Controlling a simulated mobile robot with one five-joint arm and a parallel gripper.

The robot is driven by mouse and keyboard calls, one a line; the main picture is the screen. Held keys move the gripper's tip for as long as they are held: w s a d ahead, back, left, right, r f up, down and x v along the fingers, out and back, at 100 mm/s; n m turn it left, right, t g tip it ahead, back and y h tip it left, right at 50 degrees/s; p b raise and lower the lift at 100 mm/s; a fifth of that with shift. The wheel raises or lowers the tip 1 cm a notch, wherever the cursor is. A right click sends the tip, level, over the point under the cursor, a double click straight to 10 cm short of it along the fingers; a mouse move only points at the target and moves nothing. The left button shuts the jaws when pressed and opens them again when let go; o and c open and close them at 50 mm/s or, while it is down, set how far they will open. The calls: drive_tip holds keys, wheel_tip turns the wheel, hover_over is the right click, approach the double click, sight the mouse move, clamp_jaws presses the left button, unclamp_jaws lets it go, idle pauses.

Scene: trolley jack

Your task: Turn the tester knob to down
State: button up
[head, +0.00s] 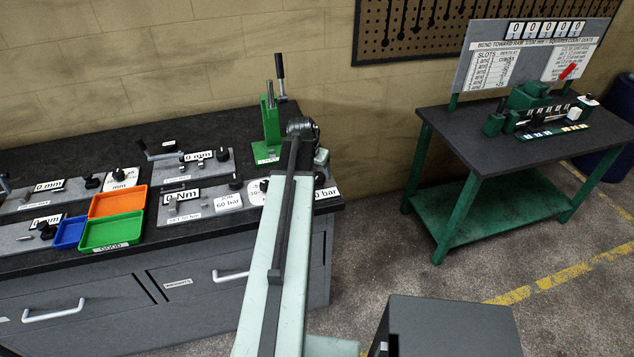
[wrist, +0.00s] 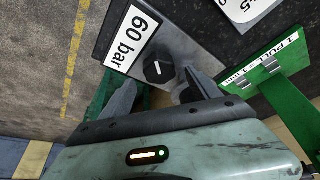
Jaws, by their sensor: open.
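A dark faceted knob (wrist: 159,69) with a short white mark sits on a grey plate in the wrist view, beside a white "60 bar" label (wrist: 131,38). My gripper (wrist: 160,88) is open, with one finger on each side of the knob's near edge. I cannot tell whether the fingers touch it. Only part of a label ending in "bar" (head: 326,192) shows right of my arm, at the bench's right end.
A green press (head: 270,132) stands on the dark bench just behind; its green base (wrist: 270,75) is close right of my gripper in the wrist view. Orange (head: 117,203), green and blue trays and several gauge plates lie left. A green-legged table (head: 500,140) stands apart at right.

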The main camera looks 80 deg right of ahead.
sight(318, 176)
drive_tip(key=b+x, duration=0.1)
drive_tip(key=x, duration=0.2)
drive_tip(key=shift+f, duration=0.1)
drive_tip(key=c, duration=1.4)
drive_tip(key=shift+o, duration=0.2)
